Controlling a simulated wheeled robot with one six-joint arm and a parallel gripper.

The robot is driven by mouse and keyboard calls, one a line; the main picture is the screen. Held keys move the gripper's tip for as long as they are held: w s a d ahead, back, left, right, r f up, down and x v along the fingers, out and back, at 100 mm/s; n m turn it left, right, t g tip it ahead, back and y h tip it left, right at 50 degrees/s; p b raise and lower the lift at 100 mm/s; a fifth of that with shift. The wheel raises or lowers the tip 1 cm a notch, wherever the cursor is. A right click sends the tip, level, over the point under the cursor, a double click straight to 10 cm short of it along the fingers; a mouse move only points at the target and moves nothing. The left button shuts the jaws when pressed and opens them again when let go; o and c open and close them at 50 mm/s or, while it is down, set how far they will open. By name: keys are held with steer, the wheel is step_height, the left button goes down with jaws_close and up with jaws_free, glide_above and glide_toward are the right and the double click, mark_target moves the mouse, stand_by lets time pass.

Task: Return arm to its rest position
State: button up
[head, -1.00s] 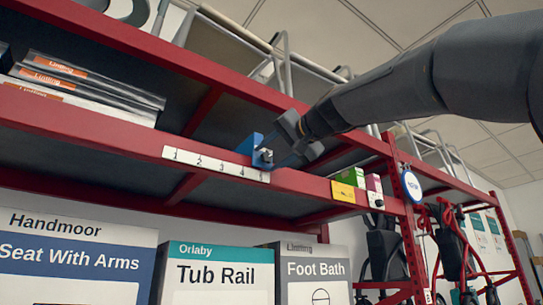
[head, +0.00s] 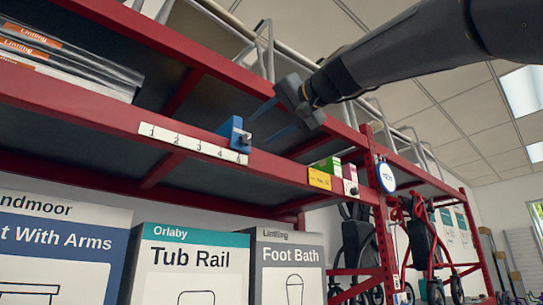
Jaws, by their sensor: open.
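My gripper (head: 277,122) is raised in front of the red shelf rack, with its two thin blue fingers spread apart and empty. It points to the left and down from my arm, which enters at the upper right.
The red shelf beam (head: 90,113) runs across the view. Green, yellow and pink boxes (head: 329,173) and a round white-and-blue tag (head: 386,178) are right of the block. Large cartons, including Tub Rail (head: 190,262), stand below. Folded wheeled frames (head: 425,245) are at right.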

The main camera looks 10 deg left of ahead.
steer(key=w+d+f+m+g+h+p, duration=0.1)
steer(key=w+d+f+h, duration=0.2)
steer(key=f, duration=0.8)
steer(key=w+d+f+m+h, duration=0.1)
steer(key=w+d+f+h, duration=0.2)
steer(key=f, duration=0.8)
steer(key=w+d+f+g+h+p, duration=0.1)
steer(key=w+d+f, duration=0.3)
steer(key=f, duration=0.7)
steer(key=s+d+f+g+h, duration=0.1)
steer(key=d+f, duration=0.2)
steer(key=f, duration=0.4)
steer(key=s+d+f+g+h+p, duration=0.1)
steer(key=d+f, duration=0.1)
steer(key=f, duration=0.5)
steer(key=s+d+f+g+h, duration=0.1)
steer(key=d+f, duration=0.2)
steer(key=f, duration=0.4)
steer(key=s+d+f+g+h, duration=0.1)
steer(key=s+d+f, duration=0.3)
steer(key=s+f, duration=0.4)
steer(key=s+d+f+g+h+p, duration=0.1)
steer(key=s+d+f+g, duration=0.2)
steer(key=s+d+f, duration=0.2)
steer(key=s+d+f+g+h+p, duration=0.1)
steer(key=s+d+f, duration=0.3)
steer(key=s+f, duration=0.7)
steer(key=shift+s+d+f+g+h, duration=0.25)
steer(key=shift+s+f+g+h, duration=0.15)
steer(key=shift+s+g, duration=0.65)
